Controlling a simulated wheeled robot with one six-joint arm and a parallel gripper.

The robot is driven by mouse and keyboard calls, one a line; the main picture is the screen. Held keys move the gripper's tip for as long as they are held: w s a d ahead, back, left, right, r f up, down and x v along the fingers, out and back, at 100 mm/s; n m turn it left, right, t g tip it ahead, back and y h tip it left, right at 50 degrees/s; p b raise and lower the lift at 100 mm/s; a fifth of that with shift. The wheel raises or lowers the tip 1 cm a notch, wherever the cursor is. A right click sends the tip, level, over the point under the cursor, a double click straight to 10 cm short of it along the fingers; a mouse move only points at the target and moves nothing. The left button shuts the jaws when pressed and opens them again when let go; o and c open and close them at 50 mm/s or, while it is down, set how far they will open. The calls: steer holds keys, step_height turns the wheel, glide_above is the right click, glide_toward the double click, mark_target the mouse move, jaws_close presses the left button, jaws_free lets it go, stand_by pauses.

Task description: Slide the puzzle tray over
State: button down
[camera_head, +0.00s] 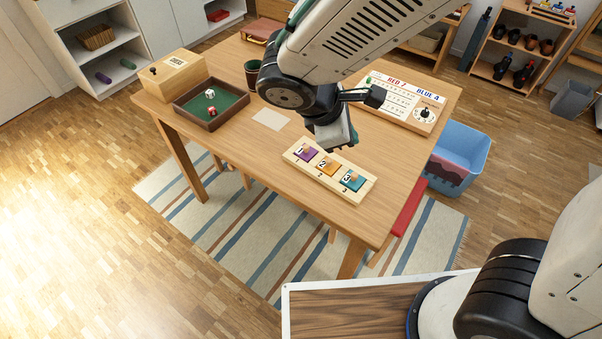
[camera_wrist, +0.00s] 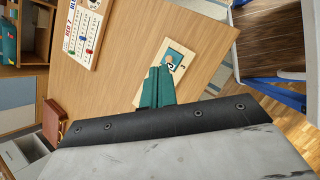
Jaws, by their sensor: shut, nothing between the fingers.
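The puzzle tray (camera_head: 350,197) is a long pale wooden board lying flat on the table. It holds a purple piece marked 1 (camera_head: 305,152), an orange piece marked 2 (camera_head: 328,166) and a teal piece marked 3 (camera_head: 353,180). My gripper (camera_head: 338,138) is shut and empty, pointing down by the tray's far edge. In the wrist view my shut green fingers (camera_wrist: 157,88) cover much of the tray, and its teal end (camera_wrist: 176,62) shows beyond them. I cannot tell whether the fingertips touch the tray.
The wooden table (camera_head: 235,75) also carries a green-lined dice tray (camera_head: 212,125), a wooden box (camera_head: 172,77), a dark cup (camera_head: 252,75), a pale card (camera_head: 271,119) and a scoreboard (camera_head: 408,126) behind my gripper. A blue bin (camera_head: 462,143) stands on the floor at right. Table in front of the puzzle tray is clear.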

steer(key=s+a+f+n+t, duration=0.3)
steer(key=a+f+n+t, duration=0.1)
steer(key=a+f+n, duration=0.85)
steer(key=m, duration=0.1)
glide_toward(307, 174)
steer(key=f, duration=0.3)
steer(key=shift+s+d+f+y, duration=0.2)
steer(key=shift+d+f+y, duration=0.1)
steer(key=shift+d+y, duration=0.1)
steer(key=shift+w+d, duration=0.8)
steer(key=shift+w, duration=0.25)
steer(key=shift+w+d, duration=0.4)
steer(key=shift+w, duration=0.2)
